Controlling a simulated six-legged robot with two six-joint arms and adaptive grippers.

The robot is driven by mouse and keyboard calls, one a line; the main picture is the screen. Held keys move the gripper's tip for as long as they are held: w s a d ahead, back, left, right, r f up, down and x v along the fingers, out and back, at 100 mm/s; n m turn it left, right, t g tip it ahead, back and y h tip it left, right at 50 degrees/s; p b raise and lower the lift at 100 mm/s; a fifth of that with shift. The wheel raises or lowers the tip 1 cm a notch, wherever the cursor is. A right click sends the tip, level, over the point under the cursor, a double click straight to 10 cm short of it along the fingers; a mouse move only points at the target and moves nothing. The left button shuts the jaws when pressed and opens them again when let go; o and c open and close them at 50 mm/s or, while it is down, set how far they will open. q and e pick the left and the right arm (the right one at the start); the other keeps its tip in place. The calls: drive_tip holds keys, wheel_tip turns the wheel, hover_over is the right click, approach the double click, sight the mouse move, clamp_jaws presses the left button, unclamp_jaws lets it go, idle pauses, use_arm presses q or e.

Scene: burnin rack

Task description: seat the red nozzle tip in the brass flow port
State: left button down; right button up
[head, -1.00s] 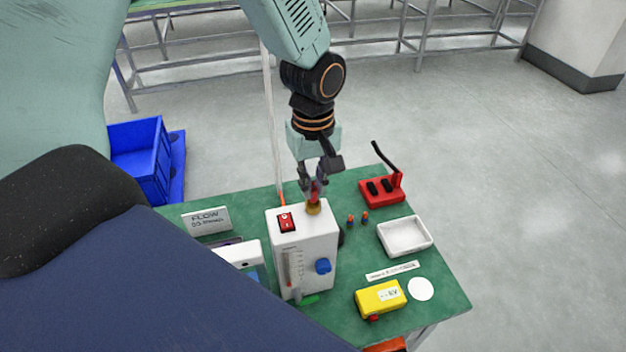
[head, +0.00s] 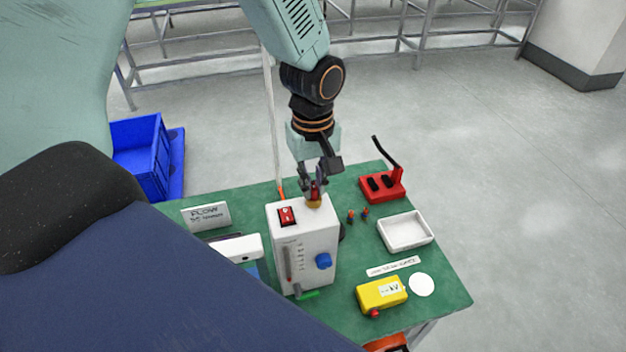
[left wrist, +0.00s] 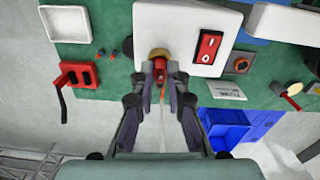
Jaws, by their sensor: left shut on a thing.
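The brass flow port (head: 314,203) stands on top of the white flow box (head: 312,255), near its back edge. My left gripper (head: 314,188) points down over the port and is shut on the red nozzle tip (head: 315,192). In the left wrist view the red nozzle tip (left wrist: 159,66) sits between the fingertips of my left gripper (left wrist: 160,80), right at the brass port (left wrist: 158,54). The tip overlaps the port there; how deep it sits in it cannot be told. My right gripper is not in view.
The box has a red switch (head: 287,215) and a blue knob (head: 323,261). Two small orange-and-blue pieces (head: 358,215), a red holder (head: 383,186), a white tray (head: 405,231) and a yellow device (head: 381,294) lie to its right. A blue crate (head: 140,158) stands at left.

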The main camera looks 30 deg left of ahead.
sight(313, 181)
use_arm(q)
drive_tip(key=shift+f, duration=0.2)
drive_tip(key=shift+f, duration=0.3)
drive_tip(key=c, duration=1.4)
unclamp_jaws()
drive_tip(key=shift+r, duration=0.1)
drive_tip(key=shift+o, duration=0.6)
wheel_tip(313, 181, up, 12)
drive_tip(key=shift+f, duration=0.1)
